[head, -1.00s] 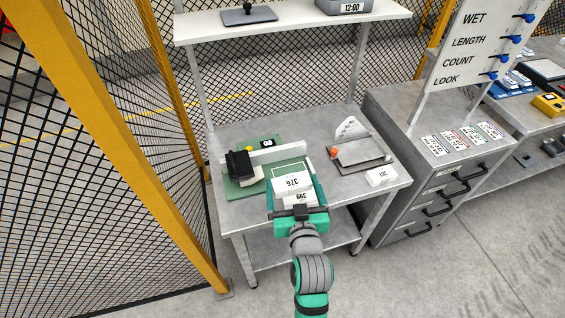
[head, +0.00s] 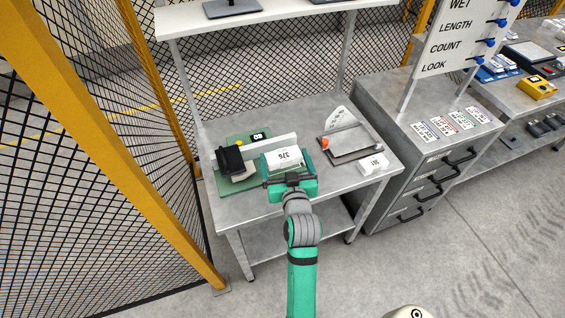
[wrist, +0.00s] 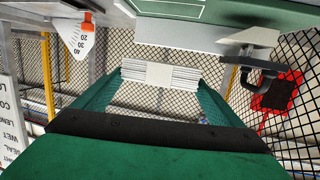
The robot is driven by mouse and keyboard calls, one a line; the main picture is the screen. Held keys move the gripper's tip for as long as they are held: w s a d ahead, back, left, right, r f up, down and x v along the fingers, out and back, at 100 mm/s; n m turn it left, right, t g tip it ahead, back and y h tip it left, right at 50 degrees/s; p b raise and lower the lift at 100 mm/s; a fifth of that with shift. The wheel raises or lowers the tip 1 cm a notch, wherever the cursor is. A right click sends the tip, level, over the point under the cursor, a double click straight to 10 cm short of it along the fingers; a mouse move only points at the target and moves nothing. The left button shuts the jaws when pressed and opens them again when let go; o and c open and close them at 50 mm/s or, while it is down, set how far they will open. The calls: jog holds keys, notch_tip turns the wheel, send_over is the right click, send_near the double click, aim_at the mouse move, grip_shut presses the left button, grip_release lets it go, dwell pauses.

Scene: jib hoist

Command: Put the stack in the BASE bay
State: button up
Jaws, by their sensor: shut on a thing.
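My gripper (head: 286,172) is shut on the stack (head: 284,157), a white block whose upper face reads 376. In the wrist view the stack (wrist: 160,74) shows as thin white layers with a plain band, between the two green fingers. The stack is over the right part of a green board (head: 222,186), close to a long white upright rail (head: 285,139). In the wrist view the board (wrist: 230,12) has a white outline on it. I cannot read a BASE label, and whether the stack touches the board is hidden.
A black clamp-like part (head: 230,159) stands left of the stack on the board. To the right are a grey tray (head: 352,143) with an orange pointer and dial, and a white block (head: 374,165). Yellow-framed mesh fencing closes the left side.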

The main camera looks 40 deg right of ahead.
jog(key=w+f, duration=0.1)
jog(key=w+d+f, duration=0.1)
jog(key=w+f, duration=0.1)
jog(key=w+d+f, duration=0.1)
jog(key=f, duration=0.1)
jog(key=shift+w+d+f, duration=0.15)
jog(key=shift+d+f, duration=0.1)
jog(key=f, duration=0.3)
jog(key=shift+w+d, duration=0.2)
jog(key=shift+w, duration=0.2)
jog(key=shift+s+f, duration=0.15)
jog(key=shift+f, duration=0.05)
jog(key=shift+f, duration=0.1)
jog(key=o, duration=0.9)
jog(key=shift+f, duration=0.1)
jog(key=shift+o, duration=0.2)
